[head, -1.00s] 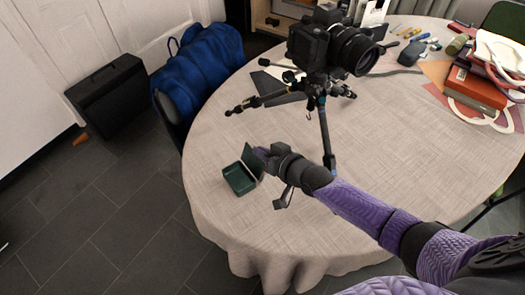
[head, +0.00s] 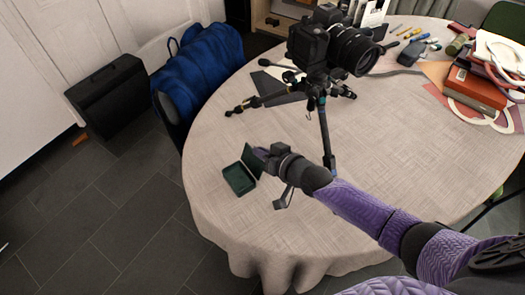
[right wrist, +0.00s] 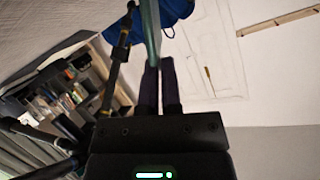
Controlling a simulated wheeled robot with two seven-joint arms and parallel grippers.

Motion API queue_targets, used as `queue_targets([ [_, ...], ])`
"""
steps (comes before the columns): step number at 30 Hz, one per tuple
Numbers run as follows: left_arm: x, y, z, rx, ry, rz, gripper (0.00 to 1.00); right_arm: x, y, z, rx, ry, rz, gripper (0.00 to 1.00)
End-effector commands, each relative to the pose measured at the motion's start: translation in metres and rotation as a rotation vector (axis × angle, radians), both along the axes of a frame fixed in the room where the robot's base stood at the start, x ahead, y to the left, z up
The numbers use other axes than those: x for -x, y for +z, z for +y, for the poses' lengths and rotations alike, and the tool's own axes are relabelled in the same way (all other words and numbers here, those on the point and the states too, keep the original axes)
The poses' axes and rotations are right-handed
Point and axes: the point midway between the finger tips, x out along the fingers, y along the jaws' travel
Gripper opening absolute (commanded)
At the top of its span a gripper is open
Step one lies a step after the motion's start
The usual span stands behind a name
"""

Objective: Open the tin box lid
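The dark green tin box (head: 239,179) sits on the near left part of the round table, and its inside shows. Its lid (head: 253,160) stands raised on the side of the box toward my right gripper. My right gripper (head: 264,153) reaches in from the right and is at the lid. In the right wrist view the two dark fingers (right wrist: 160,75) are close together, with the thin teal edge of the lid (right wrist: 151,30) running down to and between their tips. The fingers hide part of the lid. My left gripper is not in view.
A camera (head: 330,45) on a small black tripod (head: 322,120) stands on the table (head: 400,140) behind my right forearm. Books (head: 472,92) and small items lie at the far right. A blue bag (head: 197,65) is beyond the table's left edge. The front of the table is clear.

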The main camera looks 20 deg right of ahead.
Motion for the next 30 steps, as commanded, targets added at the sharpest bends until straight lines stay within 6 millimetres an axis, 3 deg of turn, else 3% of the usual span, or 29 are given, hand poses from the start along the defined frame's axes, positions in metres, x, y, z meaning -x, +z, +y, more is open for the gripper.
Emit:
queue_targets([
  [11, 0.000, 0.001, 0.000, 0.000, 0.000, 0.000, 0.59, 0.000, 0.000, 0.000, 0.002, 0.000, 0.002, 0.00],
  [19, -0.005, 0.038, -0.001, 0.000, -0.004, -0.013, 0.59, 0.004, 0.009, 0.014, 0.163, -0.001, -0.045, 0.00],
  [28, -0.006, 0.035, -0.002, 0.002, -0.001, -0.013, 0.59, 0.004, 0.004, 0.015, 0.187, 0.001, -0.051, 0.00],
  [30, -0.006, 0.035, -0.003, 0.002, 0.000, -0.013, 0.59, 0.004, 0.004, 0.015, 0.187, 0.001, -0.051, 0.17],
])
